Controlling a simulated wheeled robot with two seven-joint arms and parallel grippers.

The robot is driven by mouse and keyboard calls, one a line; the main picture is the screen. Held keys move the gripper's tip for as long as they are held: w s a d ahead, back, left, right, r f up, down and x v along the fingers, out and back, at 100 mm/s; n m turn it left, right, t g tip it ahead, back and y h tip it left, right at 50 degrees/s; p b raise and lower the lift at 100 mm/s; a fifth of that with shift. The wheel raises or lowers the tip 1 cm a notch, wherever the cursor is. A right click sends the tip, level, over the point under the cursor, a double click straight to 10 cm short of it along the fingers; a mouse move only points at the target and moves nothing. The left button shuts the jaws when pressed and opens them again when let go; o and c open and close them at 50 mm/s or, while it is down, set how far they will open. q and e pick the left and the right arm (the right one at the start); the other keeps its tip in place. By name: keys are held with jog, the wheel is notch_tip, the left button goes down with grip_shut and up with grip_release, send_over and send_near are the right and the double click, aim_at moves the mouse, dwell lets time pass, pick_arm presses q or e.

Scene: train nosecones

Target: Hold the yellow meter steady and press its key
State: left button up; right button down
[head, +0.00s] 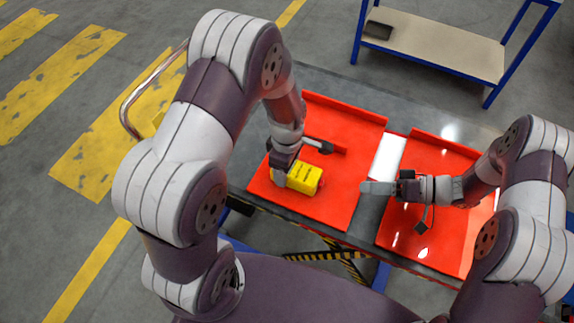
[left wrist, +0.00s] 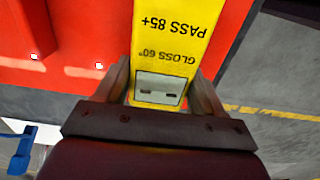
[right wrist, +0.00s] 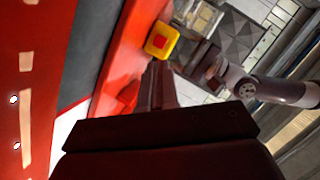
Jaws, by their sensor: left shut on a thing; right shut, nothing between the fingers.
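The yellow meter (head: 304,179) is over the left red tray in the head view; I cannot tell whether it touches the tray. My left gripper (head: 280,176) is shut on its near left end. In the left wrist view the meter (left wrist: 178,45) sits between both fingers (left wrist: 160,92), with "GLOSS 60°" and "PASS 85+" and a small display showing. My right gripper (head: 368,187) is shut and empty, to the right of the meter and apart from it. In the right wrist view, the red key (right wrist: 159,41) on the meter's yellow end face lies just beyond my right fingertips (right wrist: 160,68).
The left red tray (head: 345,200) and right red tray (head: 400,240) lie on a grey table (head: 365,215), with a white strip (head: 388,158) between them. A blue-framed bench (head: 440,45) stands behind. Yellow floor stripes (head: 85,155) are at left.

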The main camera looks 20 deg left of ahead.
aim_at(321, 184)
pick_arm(q)
jog(key=shift+s, duration=0.1)
